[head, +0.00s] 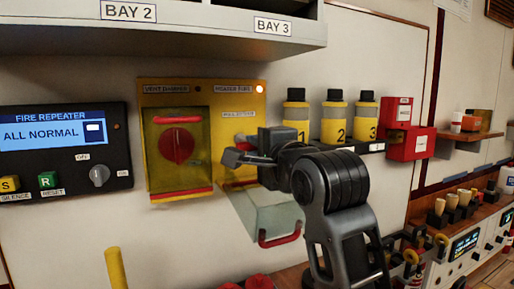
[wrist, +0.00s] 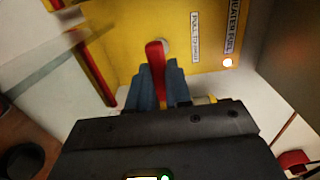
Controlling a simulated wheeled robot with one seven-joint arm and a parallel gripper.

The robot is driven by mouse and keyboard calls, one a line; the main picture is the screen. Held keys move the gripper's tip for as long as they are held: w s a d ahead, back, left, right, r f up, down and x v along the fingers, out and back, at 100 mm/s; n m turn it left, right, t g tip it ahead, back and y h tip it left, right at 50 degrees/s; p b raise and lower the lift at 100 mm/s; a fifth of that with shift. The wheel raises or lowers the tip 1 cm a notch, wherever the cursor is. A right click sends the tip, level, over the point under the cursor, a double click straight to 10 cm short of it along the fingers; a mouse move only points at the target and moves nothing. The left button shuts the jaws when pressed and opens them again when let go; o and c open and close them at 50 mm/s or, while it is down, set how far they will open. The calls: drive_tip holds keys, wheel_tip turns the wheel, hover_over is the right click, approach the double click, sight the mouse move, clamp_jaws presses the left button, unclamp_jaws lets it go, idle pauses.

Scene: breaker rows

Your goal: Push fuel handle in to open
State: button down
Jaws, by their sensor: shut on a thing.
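The fuel handle is a red bar (wrist: 154,52) on the yellow panel's right half, under a label reading HEATER FUEL. It stands in front of a pale round mount in the wrist view. My gripper (wrist: 157,82) is shut on it, with a blue-grey finger on each side. In the head view my gripper (head: 238,157) is at the panel (head: 198,88) and mostly hides the handle. How far the handle stands out from the panel is hard to tell. A small lamp (head: 260,88) glows at the panel's top right; it also shows in the wrist view (wrist: 228,62).
A clear cover with a red grip (head: 280,239) hangs open below my gripper. A closed cover with a red knob (head: 177,146) is at left. Yellow-banded bottles (head: 334,118) stand close on the right. A shelf (head: 200,42) overhangs above.

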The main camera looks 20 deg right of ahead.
drive_tip(key=shift+w, duration=2.2)
drive_tip(key=c, duration=1)
unclamp_jaws()
drive_tip(key=shift+w, duration=0.1)
drive_tip(key=shift+c, duration=0.2)
drive_tip(key=s+b, duration=0.1)
drive_tip(key=s, duration=0.7)
